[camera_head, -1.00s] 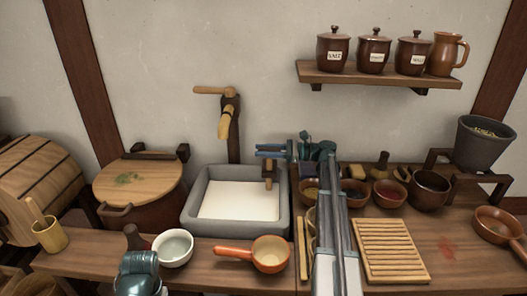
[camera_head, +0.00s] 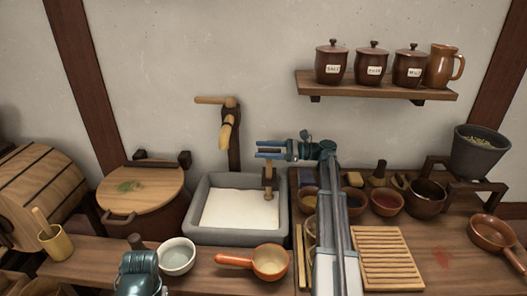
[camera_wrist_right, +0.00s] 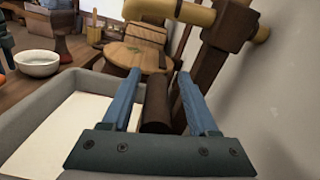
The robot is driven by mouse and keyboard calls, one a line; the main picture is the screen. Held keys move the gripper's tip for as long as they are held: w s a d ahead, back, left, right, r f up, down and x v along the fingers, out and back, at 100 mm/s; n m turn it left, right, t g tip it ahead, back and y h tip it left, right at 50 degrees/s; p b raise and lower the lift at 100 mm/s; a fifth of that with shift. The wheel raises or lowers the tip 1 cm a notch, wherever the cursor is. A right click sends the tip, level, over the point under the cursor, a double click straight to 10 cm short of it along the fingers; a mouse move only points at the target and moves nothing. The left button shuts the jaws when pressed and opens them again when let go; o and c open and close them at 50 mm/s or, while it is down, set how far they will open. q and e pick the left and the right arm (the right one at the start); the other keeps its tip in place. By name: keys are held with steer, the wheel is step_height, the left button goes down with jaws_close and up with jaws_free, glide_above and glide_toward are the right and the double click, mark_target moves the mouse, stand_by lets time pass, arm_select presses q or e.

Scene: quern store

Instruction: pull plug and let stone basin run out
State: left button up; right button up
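The grey stone basin (camera_head: 205,236) is filled with a flat cream-white surface. A wooden plug stick (camera_head: 269,185) stands upright from its right part. My right gripper (camera_head: 270,149) is above the basin's right side, at the top of the stick, with its two blue fingers apart. In the right wrist view, a dark brown cylinder (camera_wrist_right: 157,103) shows between the spread fingers with gaps beside it; I cannot tell for sure whether it is the stick's handle. The stick's lower end is hidden under the surface. My left gripper (camera_head: 138,270) is at the bottom left, its fingers not clear.
A wooden tap (camera_head: 229,130) stands behind the basin. A white bowl (camera_head: 176,256) and an orange pan (camera_head: 270,262) are in front. Several bowls and a slatted board (camera_head: 388,258) lie to the right, near my right arm. A lidded tub (camera_head: 145,190) is at left.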

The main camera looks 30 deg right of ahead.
steer(key=v, duration=1.3)
steer(key=shift+s+d, duration=0.2)
steer(key=shift+d, duration=0.15)
